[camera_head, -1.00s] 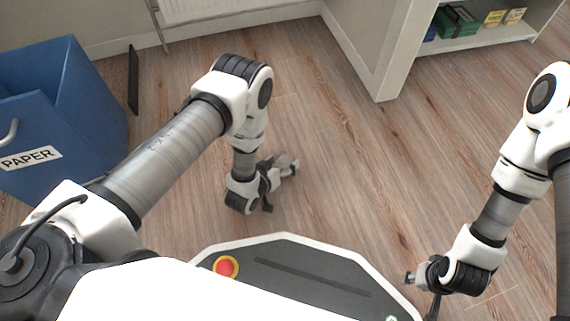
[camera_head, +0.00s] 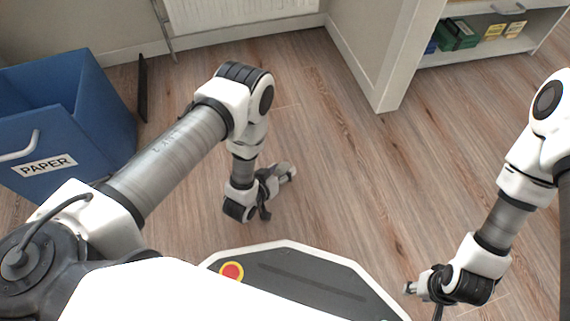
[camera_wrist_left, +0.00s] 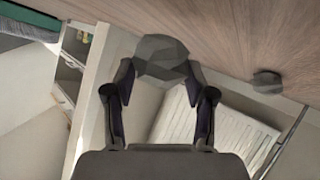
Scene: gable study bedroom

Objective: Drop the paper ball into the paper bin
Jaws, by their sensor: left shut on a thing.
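The paper ball (camera_wrist_left: 163,58) is a grey, faceted lump between the fingertips of my left gripper (camera_wrist_left: 160,72) in the left wrist view. My left gripper (camera_head: 276,182) is shut on it; in the head view the ball (camera_head: 287,171) is small and partly covered by the fingers, above the floor. The paper bin (camera_head: 95,115) is a blue, open-topped box with a handle and a PAPER label at the far left, apart from the ball. My left forearm hides part of it. My right gripper (camera_head: 412,288) hangs low at the right; its fingers are too small to read.
A white shelf unit (camera_head: 480,52) with boxes stands at the back right, beside a wall end (camera_head: 398,60). A radiator (camera_head: 240,15) is at the back. Wood floor is clear in the middle. A small dark lump (camera_wrist_left: 267,82) near the skirting is unclear.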

